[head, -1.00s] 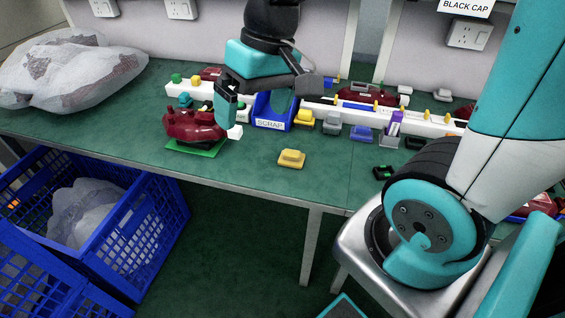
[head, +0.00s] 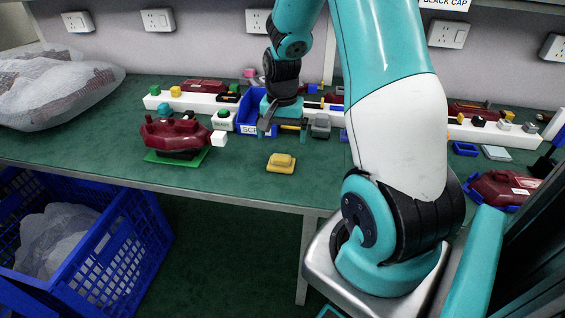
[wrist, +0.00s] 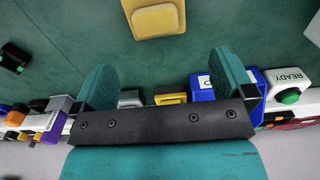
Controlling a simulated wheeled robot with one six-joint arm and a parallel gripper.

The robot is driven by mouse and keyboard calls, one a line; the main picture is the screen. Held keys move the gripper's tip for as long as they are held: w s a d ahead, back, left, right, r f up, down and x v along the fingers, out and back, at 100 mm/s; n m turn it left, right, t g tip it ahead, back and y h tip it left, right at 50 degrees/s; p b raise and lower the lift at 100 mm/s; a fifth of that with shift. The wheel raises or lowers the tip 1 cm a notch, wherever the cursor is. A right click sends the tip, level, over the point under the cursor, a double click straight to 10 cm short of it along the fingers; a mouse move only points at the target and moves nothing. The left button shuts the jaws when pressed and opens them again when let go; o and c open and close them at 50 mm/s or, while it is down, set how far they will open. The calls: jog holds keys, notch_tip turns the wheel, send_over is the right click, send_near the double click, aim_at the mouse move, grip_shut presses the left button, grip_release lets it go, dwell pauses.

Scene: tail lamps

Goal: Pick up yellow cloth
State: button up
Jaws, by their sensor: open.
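The yellow cloth (head: 281,163) lies on the green table top near its front edge, looking like a small folded pad. In the wrist view the yellow cloth (wrist: 157,20) is at the top centre, partly cut off by the frame. My gripper (head: 284,132) is above the table, behind the cloth and in front of the blue scrap bin (head: 250,112). Its two teal fingers (wrist: 166,72) are spread apart, with nothing held between them. The cloth lies beyond the fingertips, apart from them.
A dark red lamp (head: 172,134) sits on a green plate (head: 180,160) left of the cloth. A grey block (head: 320,126) and white rails of parts stand behind. A blue crate (head: 122,250) is below the table's front edge. Table around the cloth is clear.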

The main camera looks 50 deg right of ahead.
aim_at(281, 154)
jog(key=f, duration=0.4)
jog(key=a+f, duration=0.1)
jog(key=f, duration=0.1)
jog(key=shift+s+f, duration=0.25)
jog(key=shift+f, duration=0.05)
jog(key=c, duration=1)
notch_tip(281, 154, up, 20)
jog(key=p, duration=0.2)
